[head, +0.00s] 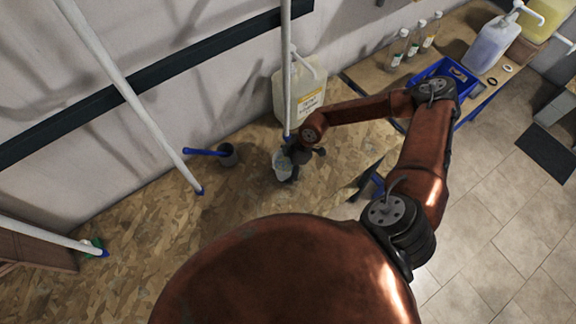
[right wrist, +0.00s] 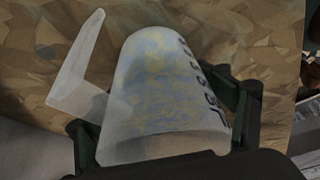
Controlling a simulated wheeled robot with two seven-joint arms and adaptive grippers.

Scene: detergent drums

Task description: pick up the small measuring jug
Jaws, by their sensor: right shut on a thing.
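The small measuring jug (right wrist: 165,85) is a translucent, whitish vessel with dark graduation marks along its right side and a handle on its left in the right wrist view. In the head view the jug (head: 281,163) shows small on the wood-chip board top. My right gripper (head: 291,170) is at the jug, with its fingers on either side of the jug's body in the right wrist view (right wrist: 160,135). It is shut on the jug. Whether the jug touches the board is hard to tell. My left gripper is not in view.
A large pale canister (head: 300,88) stands behind my right gripper by the wall.

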